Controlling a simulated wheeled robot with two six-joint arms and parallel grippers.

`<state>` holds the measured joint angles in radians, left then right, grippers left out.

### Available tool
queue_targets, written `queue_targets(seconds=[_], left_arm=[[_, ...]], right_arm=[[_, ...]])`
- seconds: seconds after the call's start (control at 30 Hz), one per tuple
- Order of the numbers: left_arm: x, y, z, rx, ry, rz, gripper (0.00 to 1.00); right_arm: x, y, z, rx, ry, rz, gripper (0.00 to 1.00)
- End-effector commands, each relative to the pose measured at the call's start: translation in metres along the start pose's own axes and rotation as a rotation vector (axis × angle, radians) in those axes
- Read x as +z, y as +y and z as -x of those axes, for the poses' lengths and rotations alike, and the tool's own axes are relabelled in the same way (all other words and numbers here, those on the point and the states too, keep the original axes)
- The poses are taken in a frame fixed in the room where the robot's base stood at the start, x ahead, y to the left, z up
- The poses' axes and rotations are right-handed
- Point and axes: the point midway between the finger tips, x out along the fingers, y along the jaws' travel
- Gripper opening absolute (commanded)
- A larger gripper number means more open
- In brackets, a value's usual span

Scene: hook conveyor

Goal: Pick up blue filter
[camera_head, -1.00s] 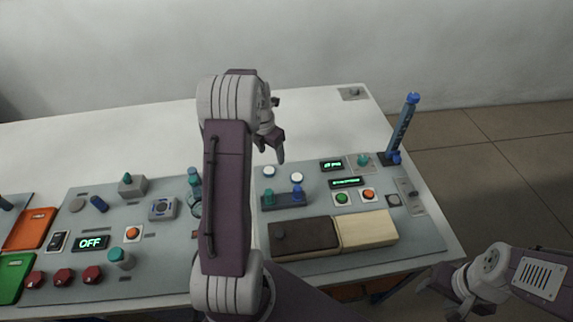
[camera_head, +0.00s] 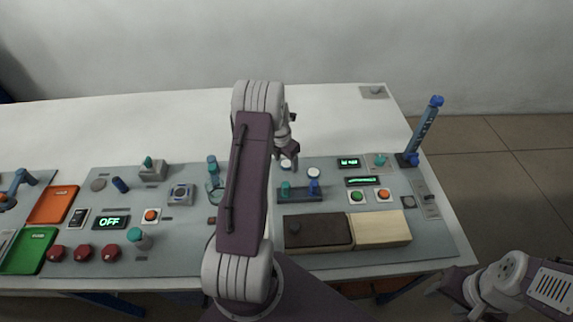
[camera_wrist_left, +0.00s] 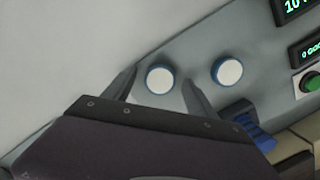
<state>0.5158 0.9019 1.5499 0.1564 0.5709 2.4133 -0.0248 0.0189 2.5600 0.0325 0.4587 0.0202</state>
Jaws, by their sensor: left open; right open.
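Two round white discs with blue rims, a left one (camera_head: 286,164) and a right one (camera_head: 313,172), sit on the grey panel. Behind a dark rack (camera_head: 300,195) stand them; the rack holds a blue ribbed piece (camera_head: 314,187) and a teal piece (camera_head: 285,189). Which of the blue things is the blue filter I cannot tell. My left gripper (camera_head: 290,158) is open and empty over the left disc. In the left wrist view that disc (camera_wrist_left: 160,78) shows between the fingertips, and the other disc (camera_wrist_left: 227,71) is to the right. My right gripper (camera_head: 455,293) is open at the lower right, off the table.
A dark and pale block pair (camera_head: 318,233) lies in front of the rack. A tall blue post (camera_head: 425,128) stands at the right edge.

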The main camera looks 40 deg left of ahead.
Motion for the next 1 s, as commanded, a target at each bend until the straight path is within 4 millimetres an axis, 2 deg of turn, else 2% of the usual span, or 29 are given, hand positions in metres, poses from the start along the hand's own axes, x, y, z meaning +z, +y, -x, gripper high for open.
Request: queue_targets(seconds=[0.17, 0.4, 0.73, 0.87, 0.97, 1.0], left_arm=[[0.0, 0.0, 0.0, 0.0, 0.0, 0.0, 0.66], [0.0, 0.0, 0.0, 0.0, 0.0, 0.0, 0.01], [0.001, 0.0, 0.005, 0.0, -0.001, 0.0, 0.01], [0.004, 0.0, 0.021, 0.001, -0.002, 0.001, 0.01], [0.007, 0.001, 0.041, 0.003, -0.004, 0.0, 0.01], [0.005, -0.008, 0.046, 0.0, -0.001, -0.003, 0.01]], right_arm=[[0.0, 0.0, 0.0, 0.0, 0.0, 0.0, 0.48], [0.0, 0.0, 0.0, 0.0, 0.0, 0.0, 0.48], [0.0, 0.0, -0.001, 0.0, 0.0, 0.0, 0.48], [0.0, 0.0, -0.002, 0.0, 0.0, 0.0, 0.48], [0.0, 0.0, -0.002, 0.0, 0.0, 0.0, 0.48], [0.0, 0.0, -0.004, 0.0, 0.0, 0.0, 0.48]])
